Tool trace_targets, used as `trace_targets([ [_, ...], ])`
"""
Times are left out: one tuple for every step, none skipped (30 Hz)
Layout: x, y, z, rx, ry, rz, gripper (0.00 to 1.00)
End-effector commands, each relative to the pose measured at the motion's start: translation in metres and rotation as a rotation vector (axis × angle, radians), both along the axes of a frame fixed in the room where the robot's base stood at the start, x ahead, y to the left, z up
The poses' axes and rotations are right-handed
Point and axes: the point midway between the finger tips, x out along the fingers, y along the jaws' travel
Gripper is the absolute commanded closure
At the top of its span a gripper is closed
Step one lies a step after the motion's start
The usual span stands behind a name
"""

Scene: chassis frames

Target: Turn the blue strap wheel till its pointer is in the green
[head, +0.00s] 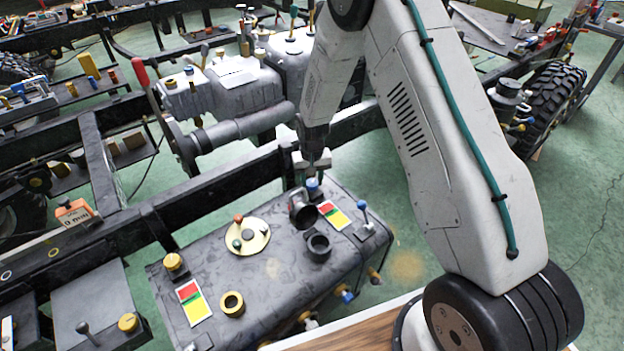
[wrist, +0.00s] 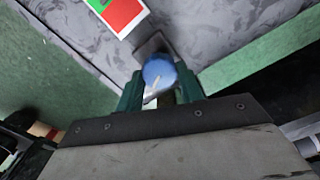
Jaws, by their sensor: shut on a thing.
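The blue strap wheel (head: 313,185) stands on the far edge of the dark grey tank (head: 285,275) in the head view. In the wrist view the blue wheel (wrist: 158,70) sits between the green fingers of my gripper (wrist: 160,88). My gripper (head: 312,174) is shut on it from above. A thin pale mark (wrist: 152,88) shows on the wheel's near side; I cannot tell whether it is the pointer. A colour card (head: 334,214) with red, yellow and green lies beside the wheel. Its red and green parts (wrist: 122,13) show at the top of the wrist view.
A dark tilted cup-like fitting (head: 303,208) and an open black neck (head: 319,246) stand close to the wheel. A blue-tipped lever (head: 363,206) is to the right. A yellow knob (head: 173,262) and a second colour card (head: 193,302) are at the tank's left. A chassis rail (head: 220,193) runs behind.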

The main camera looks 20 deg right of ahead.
Motion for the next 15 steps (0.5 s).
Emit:
trace_targets([
  [-0.0001, -0.0001, 0.0002, 0.000, 0.000, 0.000, 0.86],
  [-0.0001, -0.0001, 0.0002, 0.000, 0.000, 0.000, 0.86],
  [-0.0001, -0.0001, 0.0002, 0.000, 0.000, 0.000, 0.86],
  [-0.0001, -0.0001, 0.0002, 0.000, 0.000, 0.000, 0.54],
  [-0.0001, -0.0001, 0.0002, 0.000, 0.000, 0.001, 0.46],
  [-0.0001, -0.0001, 0.0002, 0.000, 0.000, 0.001, 0.41],
  [-0.0001, -0.0001, 0.0001, 0.000, 0.000, 0.001, 0.41],
  [-0.0001, 0.0000, 0.0001, 0.000, 0.000, 0.001, 0.41],
  [-0.0001, 0.0000, 0.0001, 0.000, 0.000, 0.001, 0.41],
  [-0.0001, 0.0000, 0.0001, 0.000, 0.000, 0.001, 0.41],
  [-0.0001, 0.0000, 0.0001, 0.000, 0.000, 0.001, 0.41],
  [-0.0001, 0.0001, 0.0001, 0.000, 0.000, 0.001, 0.41],
  [0.0000, 0.0001, 0.0002, 0.000, 0.000, 0.001, 0.41],
  [0.0000, 0.0001, 0.0008, 0.000, 0.000, 0.001, 0.41],
  [0.0002, 0.0001, 0.0025, 0.000, -0.001, 0.001, 0.41],
])
